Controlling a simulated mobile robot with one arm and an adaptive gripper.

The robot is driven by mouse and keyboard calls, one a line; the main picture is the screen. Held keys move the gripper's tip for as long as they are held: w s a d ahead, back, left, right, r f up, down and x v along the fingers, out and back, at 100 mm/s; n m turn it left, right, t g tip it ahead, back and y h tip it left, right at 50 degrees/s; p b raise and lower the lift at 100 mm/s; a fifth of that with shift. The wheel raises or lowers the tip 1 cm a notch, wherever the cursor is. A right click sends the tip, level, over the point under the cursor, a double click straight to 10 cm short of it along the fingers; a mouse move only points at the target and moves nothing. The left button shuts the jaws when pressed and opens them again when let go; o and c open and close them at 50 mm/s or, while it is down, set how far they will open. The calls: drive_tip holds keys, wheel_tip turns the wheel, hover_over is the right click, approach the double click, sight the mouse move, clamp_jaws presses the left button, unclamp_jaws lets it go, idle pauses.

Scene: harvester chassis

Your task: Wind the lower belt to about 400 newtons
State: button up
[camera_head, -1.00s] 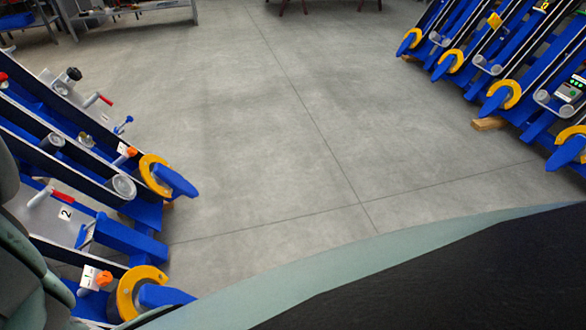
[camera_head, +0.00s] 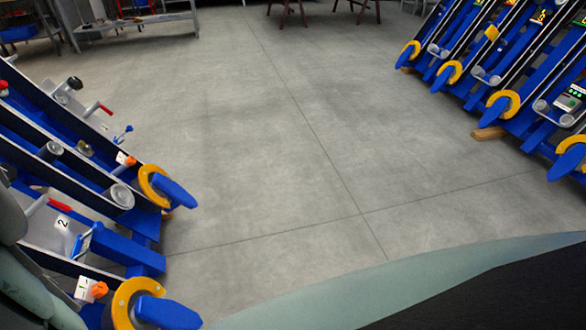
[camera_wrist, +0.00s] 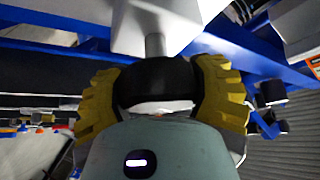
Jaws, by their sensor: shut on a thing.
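My gripper (camera_wrist: 160,98) is in the wrist view, its two ribbed yellow fingers closed around the sides of a round black knob (camera_wrist: 155,80). A short metal shaft (camera_wrist: 155,45) joins the knob to a pale grey housing (camera_wrist: 158,14) above it. In the head view, black belts (camera_head: 70,170) run along the blue frames of the chassis at the left, over grey rollers (camera_head: 119,196). I cannot tell which belt the held knob belongs to. No tension reading is legible. The head view does not show my gripper.
Plates marked 2 (camera_head: 62,222) and 1 (camera_head: 84,288) sit on the left frames, and red-handled levers (camera_head: 106,109) stick out. Yellow-rimmed blue tips (camera_head: 172,190) project over the floor. A similar row of blue frames (camera_head: 540,110) stands at the right. The grey floor (camera_head: 270,140) between is clear.

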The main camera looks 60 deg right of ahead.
drive_tip(key=shift+w+r, duration=0.1)
drive_tip(key=shift+r, duration=0.05)
drive_tip(key=o, duration=1.2)
drive_tip(key=shift+s, duration=0.25)
drive_tip(key=shift+v, duration=0.75)
drive_tip(key=shift+s+d, duration=0.35)
drive_tip(key=shift+s, duration=0.3)
drive_tip(key=shift+v, duration=4.45)
